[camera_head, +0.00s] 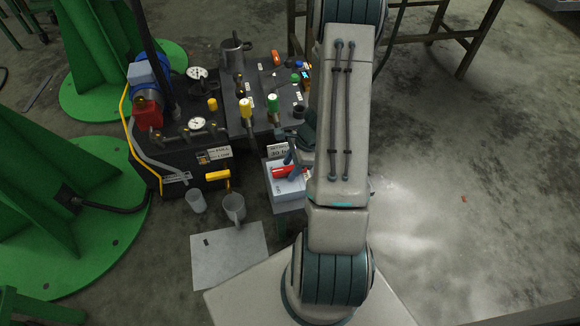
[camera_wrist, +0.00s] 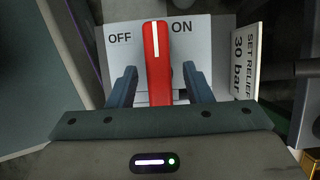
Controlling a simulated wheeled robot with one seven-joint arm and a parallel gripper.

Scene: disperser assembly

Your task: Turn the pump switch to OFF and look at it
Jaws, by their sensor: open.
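The pump switch is a red lever (camera_wrist: 156,50) with a white line along it, on a white plate (camera_wrist: 205,47). In the wrist view it stands upright between the OFF label (camera_wrist: 119,38) on the left and the ON label (camera_wrist: 181,27) on the right. My gripper (camera_wrist: 160,72) is open, with one finger on each side of the lever and gaps visible between. In the head view the red lever (camera_head: 285,172) shows on its white box (camera_head: 287,190), with my gripper (camera_head: 300,150) above it, partly hidden by my arm. The lever's base is hidden.
A "SET RELIEF 30 bar" sign (camera_wrist: 245,60) stands right of the plate in the wrist view. In the head view, the pump unit (camera_head: 160,160) with gauges and valves is left of the switch box.

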